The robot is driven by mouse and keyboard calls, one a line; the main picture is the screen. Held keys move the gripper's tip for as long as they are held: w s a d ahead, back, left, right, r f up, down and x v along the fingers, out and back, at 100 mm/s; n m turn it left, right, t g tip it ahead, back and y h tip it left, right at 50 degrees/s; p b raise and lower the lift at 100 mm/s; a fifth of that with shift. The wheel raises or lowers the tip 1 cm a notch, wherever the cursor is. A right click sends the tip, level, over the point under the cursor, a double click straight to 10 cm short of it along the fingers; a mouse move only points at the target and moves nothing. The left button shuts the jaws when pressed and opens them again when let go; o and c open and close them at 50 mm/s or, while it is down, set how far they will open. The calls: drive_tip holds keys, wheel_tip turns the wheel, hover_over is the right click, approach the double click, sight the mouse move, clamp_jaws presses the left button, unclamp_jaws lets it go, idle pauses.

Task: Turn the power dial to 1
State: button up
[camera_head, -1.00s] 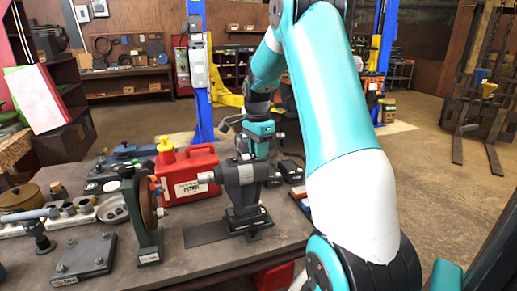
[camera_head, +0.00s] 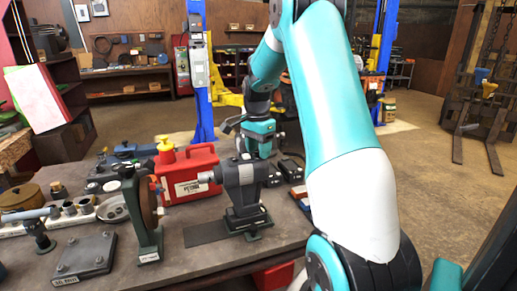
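I cannot pick out a power dial with readable marks. A grey control box (camera_head: 199,68) is fixed on the blue post behind the bench; its details are too small to read. My gripper (camera_head: 262,151) hangs above the far side of the bench, behind the grey bench machine (camera_head: 240,182). Its teal body shows, but the fingertips are largely hidden or too small to make out, so I cannot tell whether they are open or shut.
The bench (camera_head: 200,262) holds a red petrol can (camera_head: 188,178), a round-wheeled stand (camera_head: 147,215), a dark plate block (camera_head: 85,258) and small black items (camera_head: 290,168). A second blue post (camera_head: 387,45) and a forklift (camera_head: 485,105) stand behind. Open floor lies right.

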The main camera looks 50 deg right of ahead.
sight(257, 151)
idle(0.3)
wheel_tip(257, 151, up, 17)
drive_tip(key=b, duration=0.2)
drive_tip(key=shift+w+r, duration=0.2)
